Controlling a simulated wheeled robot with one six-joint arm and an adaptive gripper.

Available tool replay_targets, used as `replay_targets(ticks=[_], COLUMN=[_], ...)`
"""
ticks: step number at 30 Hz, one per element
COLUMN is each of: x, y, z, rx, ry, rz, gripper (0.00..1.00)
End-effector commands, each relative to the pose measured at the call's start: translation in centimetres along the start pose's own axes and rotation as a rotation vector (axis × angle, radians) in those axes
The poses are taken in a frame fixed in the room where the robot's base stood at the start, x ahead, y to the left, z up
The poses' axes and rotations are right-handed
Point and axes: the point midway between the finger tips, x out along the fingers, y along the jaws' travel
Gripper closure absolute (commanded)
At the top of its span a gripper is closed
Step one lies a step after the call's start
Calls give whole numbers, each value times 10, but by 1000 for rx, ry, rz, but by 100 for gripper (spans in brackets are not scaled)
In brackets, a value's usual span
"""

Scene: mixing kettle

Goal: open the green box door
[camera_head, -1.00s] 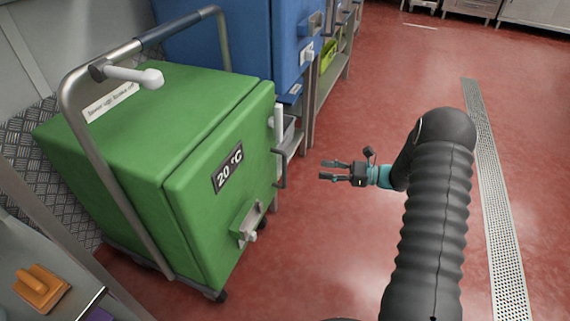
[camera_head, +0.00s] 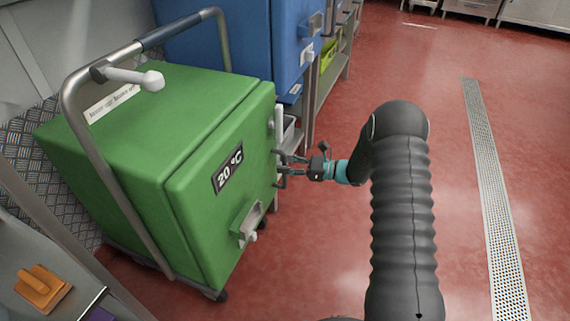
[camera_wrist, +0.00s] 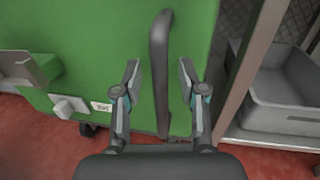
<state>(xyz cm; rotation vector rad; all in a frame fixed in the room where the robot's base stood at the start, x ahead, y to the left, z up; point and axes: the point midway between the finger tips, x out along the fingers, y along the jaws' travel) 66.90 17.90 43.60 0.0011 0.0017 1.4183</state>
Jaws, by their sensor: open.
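The green box (camera_head: 150,140) stands on castors at the left, with a "20 °C" label on its door (camera_head: 205,210). The door is shut. A dark vertical bar handle (camera_wrist: 160,75) on the door's edge shows in the wrist view. My gripper (camera_head: 283,164) is at the door's right edge, by the handle. In the wrist view my open gripper (camera_wrist: 158,80) has one finger on each side of the handle, with gaps between. A latch with a light knob (camera_head: 247,225) sits low on the door, and it also shows in the wrist view (camera_wrist: 68,106).
A blue box (camera_head: 245,45) stands behind the green one. A grey bin (camera_wrist: 285,95) on a shelf is close to the right of the handle. An orange tool (camera_head: 42,287) lies at the lower left. The red floor (camera_head: 400,60) to the right is clear.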

Motion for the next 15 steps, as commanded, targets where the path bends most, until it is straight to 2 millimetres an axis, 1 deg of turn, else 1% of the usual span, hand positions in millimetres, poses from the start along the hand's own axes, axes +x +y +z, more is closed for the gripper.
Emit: replay_targets(ticks=[4,11,12,14,15], x=[6,7,7,7,7], y=[0,0,0,0,0], z=[0,0,0,0,0], rx=[0,0,0,0,0], ry=[0,0,0,0,0], rz=[0,0,0,0,0], gripper=[59,59,61,76,86])
